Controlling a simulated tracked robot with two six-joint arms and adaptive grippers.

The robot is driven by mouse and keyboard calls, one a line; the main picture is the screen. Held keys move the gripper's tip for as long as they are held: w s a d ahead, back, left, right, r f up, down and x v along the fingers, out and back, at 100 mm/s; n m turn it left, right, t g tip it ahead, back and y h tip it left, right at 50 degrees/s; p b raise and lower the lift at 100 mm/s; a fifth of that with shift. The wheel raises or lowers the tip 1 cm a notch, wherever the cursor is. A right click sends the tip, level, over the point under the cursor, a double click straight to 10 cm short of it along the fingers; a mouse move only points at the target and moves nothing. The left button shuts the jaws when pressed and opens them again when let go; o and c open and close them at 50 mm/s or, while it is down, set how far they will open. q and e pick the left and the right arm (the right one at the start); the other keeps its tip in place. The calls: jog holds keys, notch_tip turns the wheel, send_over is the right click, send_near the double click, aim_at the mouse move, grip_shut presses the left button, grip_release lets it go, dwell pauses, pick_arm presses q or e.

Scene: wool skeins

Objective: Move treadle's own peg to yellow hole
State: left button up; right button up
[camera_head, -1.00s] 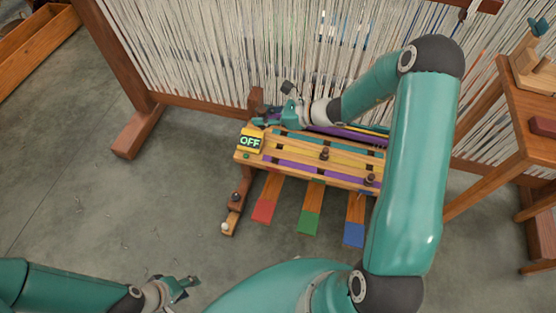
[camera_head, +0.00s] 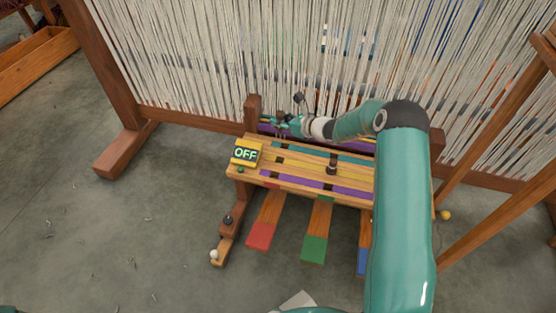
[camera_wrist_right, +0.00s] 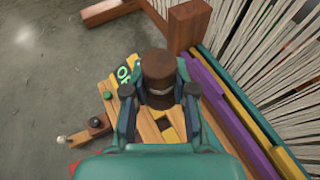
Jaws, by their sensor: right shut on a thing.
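My right gripper (camera_head: 281,126) is over the far left of the peg board (camera_head: 240,172), above the red treadle's column. In the right wrist view my right gripper (camera_wrist_right: 158,100) is shut on a brown peg (camera_wrist_right: 158,66) with a pale band. Dark holes and a yellow patch (camera_wrist_right: 171,134) show just below the peg; whether its lower end touches the board is hidden. The board has teal, yellow (camera_head: 300,165) and purple stripes. Another dark peg (camera_head: 332,165) stands in the green treadle's column. Red (camera_head: 261,234), green (camera_head: 315,247) and blue (camera_head: 362,260) treadles stick out in front. My left gripper is out of view.
A yellow box reading OFF (camera_head: 246,152) sits at the board's left end. The loom's pale threads (camera_head: 220,60) rise close behind. A low foot with a dark knob and a white ball (camera_head: 214,255) lies at front left. My right arm covers the board's right end.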

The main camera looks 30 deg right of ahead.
notch_tip(320, 180, down, 16)
jog(key=b, duration=0.4)
jog(key=shift+b, duration=0.35)
jog(key=shift+f+b, duration=0.6)
jog(key=shift+f, duration=0.05)
jog(key=o, duration=0.8)
jog(key=shift+o, duration=0.2)
jog(key=shift+r, duration=0.15)
